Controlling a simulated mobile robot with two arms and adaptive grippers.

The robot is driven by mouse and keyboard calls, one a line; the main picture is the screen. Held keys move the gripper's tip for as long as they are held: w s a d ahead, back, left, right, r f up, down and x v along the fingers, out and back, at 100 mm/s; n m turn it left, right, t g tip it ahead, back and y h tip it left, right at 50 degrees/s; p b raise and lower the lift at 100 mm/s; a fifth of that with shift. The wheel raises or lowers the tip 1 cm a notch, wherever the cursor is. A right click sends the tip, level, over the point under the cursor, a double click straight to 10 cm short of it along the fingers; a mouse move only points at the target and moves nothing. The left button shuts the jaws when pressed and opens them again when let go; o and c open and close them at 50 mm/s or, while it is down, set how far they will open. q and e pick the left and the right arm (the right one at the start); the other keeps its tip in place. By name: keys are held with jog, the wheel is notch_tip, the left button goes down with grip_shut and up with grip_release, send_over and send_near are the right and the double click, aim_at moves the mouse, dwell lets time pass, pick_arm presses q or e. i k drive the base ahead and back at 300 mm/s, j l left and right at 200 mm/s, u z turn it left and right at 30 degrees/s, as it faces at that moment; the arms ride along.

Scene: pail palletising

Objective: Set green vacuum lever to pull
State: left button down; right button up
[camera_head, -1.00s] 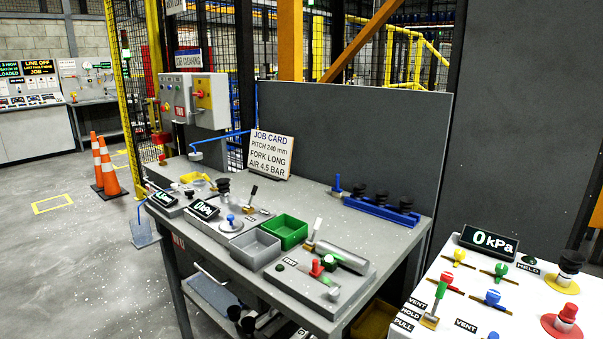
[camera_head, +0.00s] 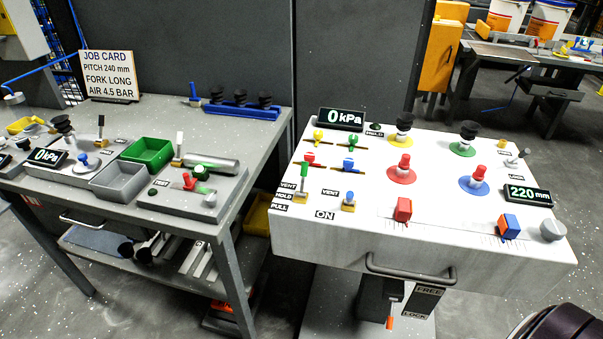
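The green vacuum lever (camera_head: 303,174) stands at the left edge of the white console top (camera_head: 370,225). Its green handle rises from a brass base (camera_head: 300,196), and it looks tilted toward the back, on the VENT side. Labels VENT (camera_head: 288,186), HOLD (camera_head: 283,197) and PULL (camera_head: 279,207) run from back to front on its left. The exact notch is too small to tell. The gauge (camera_head: 340,119) behind it reads 0 kPa.
A blue lever (camera_head: 348,200) with VENT and ON labels stands just right. Small coloured valves (camera_head: 351,141) sit behind. Red (camera_head: 403,209) and blue (camera_head: 509,226) blocks and a handle (camera_head: 410,275) lie along the front. A cluttered grey bench (camera_head: 150,115) stands left.

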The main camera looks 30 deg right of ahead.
aim_at(304, 165)
jog(key=k+l+u, duration=0.2)
jog(key=l, duration=0.2)
jog(key=l+u, duration=0.2)
jog(key=l, duration=0.2)
jog(key=k+l+u, duration=0.2)
jog(key=l, duration=0.15)
jog(key=k+l+u, duration=0.2)
jog(key=l, duration=0.15)
jog(key=k+l+u, duration=0.2)
jog(key=l, duration=0.15)
jog(key=i, duration=0.1)
